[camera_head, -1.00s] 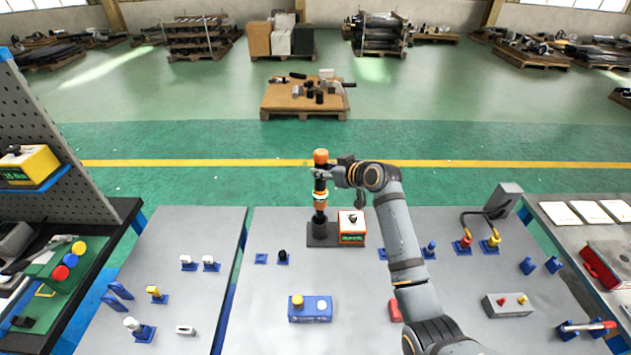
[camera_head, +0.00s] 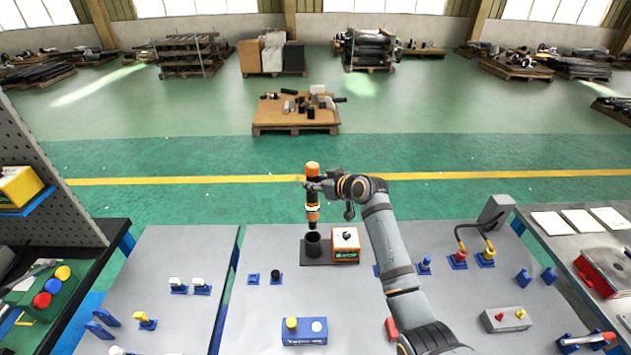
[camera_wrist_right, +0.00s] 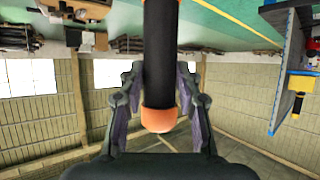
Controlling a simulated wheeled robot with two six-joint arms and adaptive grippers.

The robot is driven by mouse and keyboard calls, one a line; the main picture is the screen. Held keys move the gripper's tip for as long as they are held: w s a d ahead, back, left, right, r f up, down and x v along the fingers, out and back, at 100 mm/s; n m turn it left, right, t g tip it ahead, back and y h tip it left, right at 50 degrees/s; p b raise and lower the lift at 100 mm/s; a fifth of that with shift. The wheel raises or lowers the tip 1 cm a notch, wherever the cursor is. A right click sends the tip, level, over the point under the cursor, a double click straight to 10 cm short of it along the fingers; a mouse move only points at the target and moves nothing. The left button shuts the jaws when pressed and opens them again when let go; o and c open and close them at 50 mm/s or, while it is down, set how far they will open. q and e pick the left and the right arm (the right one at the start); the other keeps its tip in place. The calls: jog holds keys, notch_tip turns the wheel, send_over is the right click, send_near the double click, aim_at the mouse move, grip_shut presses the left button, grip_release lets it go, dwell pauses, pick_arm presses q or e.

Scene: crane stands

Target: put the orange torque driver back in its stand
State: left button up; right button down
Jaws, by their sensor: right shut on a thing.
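The orange torque driver (camera_head: 312,169) has an orange cap, a black grip and an orange lower band, and it stands about upright. My right gripper (camera_head: 315,186) is shut on its black grip below the cap. In the right wrist view the fingers flank the black grip, with the orange cap (camera_wrist_right: 160,119) between them. The driver's dark tip appears just above the black cup of the stand (camera_head: 313,245), on a dark base plate. I cannot tell whether the tip is fully clear of the cup. My left gripper is not in view.
An orange and white box (camera_head: 345,244) stands on the plate just right of the cup. A blue button box (camera_head: 304,331) and small blue holders (camera_head: 265,278) sit nearer on the grey table (camera_head: 262,303). A pegboard (camera_head: 50,190) rises at the left.

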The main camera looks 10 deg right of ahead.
aim_at(316, 193)
jog(key=shift+w+f+b, duration=0.1)
jog(key=shift+f+b, duration=1.15)
jog(key=shift+f, duration=0.65)
jog(key=shift+f, duration=0.1)
dwell(0.3)
